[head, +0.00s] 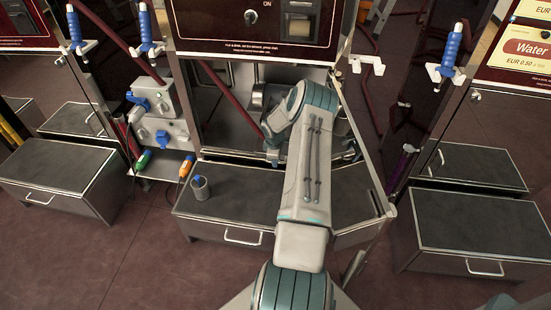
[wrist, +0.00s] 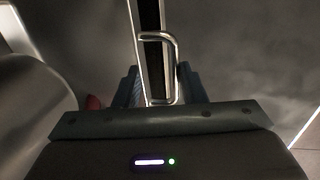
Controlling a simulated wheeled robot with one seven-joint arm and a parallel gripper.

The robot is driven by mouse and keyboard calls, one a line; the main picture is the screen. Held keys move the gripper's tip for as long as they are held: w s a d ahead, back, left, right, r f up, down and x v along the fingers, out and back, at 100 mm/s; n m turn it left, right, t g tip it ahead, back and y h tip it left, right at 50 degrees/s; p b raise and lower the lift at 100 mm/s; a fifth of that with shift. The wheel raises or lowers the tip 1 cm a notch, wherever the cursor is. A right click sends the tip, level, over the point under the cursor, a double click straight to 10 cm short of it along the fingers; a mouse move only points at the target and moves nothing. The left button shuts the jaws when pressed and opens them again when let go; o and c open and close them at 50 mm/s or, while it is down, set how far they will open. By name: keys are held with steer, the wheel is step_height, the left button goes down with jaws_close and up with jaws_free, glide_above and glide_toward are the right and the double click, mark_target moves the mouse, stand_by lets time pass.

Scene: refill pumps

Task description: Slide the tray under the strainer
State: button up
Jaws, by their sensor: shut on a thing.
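My gripper (wrist: 165,92) is shut on a bent metal handle (wrist: 174,52) in the wrist view. The handle stands on a narrow dark strip with a pale metal edge, and the fingers sit on both sides of its near end. In the head view my gripper (head: 272,158) is low in the bay of the middle pump, partly covered by my arm. A round metal part (head: 261,96), which may be the strainer, shows behind my arm. I cannot make out the tray for certain; a curved grey metal surface (wrist: 38,95) fills the left of the wrist view.
Similar boxes stand left (head: 55,172) and right (head: 480,225). A framed panel (head: 362,140) slants down right of my arm. Hoses hang nearby.

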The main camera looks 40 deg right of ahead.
steer(key=shift+f+b, duration=0.3)
steer(key=shift+f, duration=0.05)
steer(key=o, duration=1.4)
steer(key=shift+c, duration=0.2)
step_height(320, 180, up, 14)
steer(key=s+a+p, duration=0.1)
steer(key=a+p, duration=0.1)
steer(key=p, duration=0.1)
steer(key=shift+s+f+p, duration=0.25)
steer(key=shift+s+p, duration=0.05)
steer(key=shift+s, duration=0.1)
